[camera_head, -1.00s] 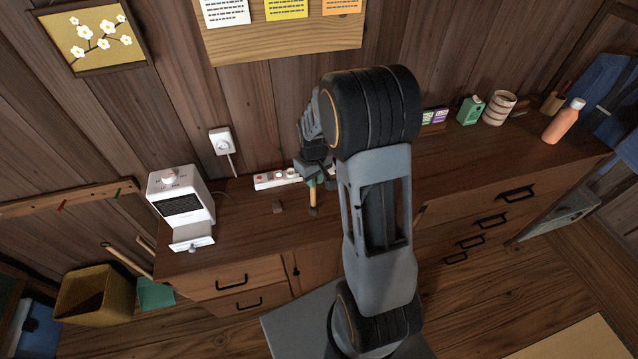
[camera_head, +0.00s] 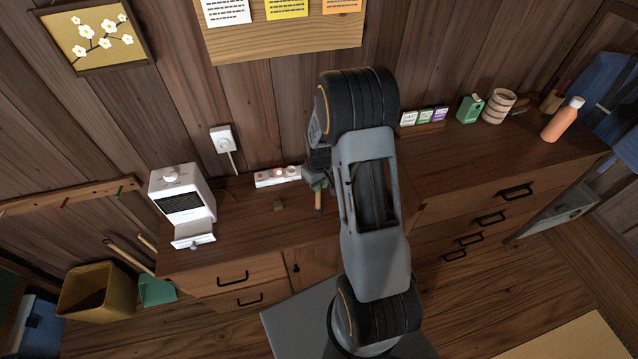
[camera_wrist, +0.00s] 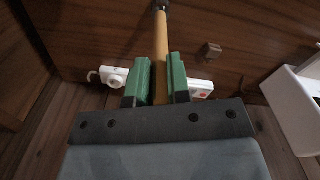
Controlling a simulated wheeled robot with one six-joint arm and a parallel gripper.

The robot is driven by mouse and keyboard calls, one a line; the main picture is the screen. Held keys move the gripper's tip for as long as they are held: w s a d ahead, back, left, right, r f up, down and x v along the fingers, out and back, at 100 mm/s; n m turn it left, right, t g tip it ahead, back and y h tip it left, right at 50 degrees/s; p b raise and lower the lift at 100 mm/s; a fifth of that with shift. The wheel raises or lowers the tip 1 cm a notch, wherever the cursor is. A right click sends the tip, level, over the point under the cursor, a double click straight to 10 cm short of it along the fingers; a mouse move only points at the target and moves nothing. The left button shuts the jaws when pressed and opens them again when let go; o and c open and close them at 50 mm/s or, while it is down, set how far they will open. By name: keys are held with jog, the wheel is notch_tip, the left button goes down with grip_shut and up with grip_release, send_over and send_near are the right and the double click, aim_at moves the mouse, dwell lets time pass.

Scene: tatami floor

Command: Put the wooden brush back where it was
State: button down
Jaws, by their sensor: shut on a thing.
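The wooden brush (camera_wrist: 160,45) is a light wooden stick with a dark end, held between the two green fingers of my gripper (camera_wrist: 160,82) in the wrist view. In the head view the brush (camera_head: 318,201) points down over the dark wooden counter (camera_head: 250,230), just below my gripper (camera_head: 318,184). My gripper is shut on it. I cannot tell whether its lower end touches the counter. My arm hides part of the counter to its right.
A white power strip (camera_head: 278,176) lies behind, near the wall. A small brown block (camera_head: 279,204) sits left of the brush. A white machine (camera_head: 181,205) stands at the left. Small cards (camera_head: 424,116), a green container (camera_head: 470,109), a cup (camera_head: 498,106) and an orange bottle (camera_head: 563,119) stand right.

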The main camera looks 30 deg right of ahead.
jog(key=shift+f, duration=0.15)
jog(key=c, duration=1.1)
grip_release()
notch_tip(320, 180, up, 11)
jog(key=shift+r+b, duration=0.2)
jog(key=shift+b, duration=0.4)
jog(key=shift+s+a+r+m+t, duration=0.35)
jog(key=shift+s+a+r+t, duration=0.4)
jog(key=shift+s+a+r, duration=1.25)
jog(key=shift+s+a+r+m+t, duration=0.4)
jog(key=shift+s+a+r+t, duration=0.6)
jog(key=shift+s+r, duration=1.8)
jog(key=shift+s+a+r+m+t, duration=0.45)
jog(key=shift+s+a+r, duration=1.2)
jog(key=shift+s, duration=1.6)
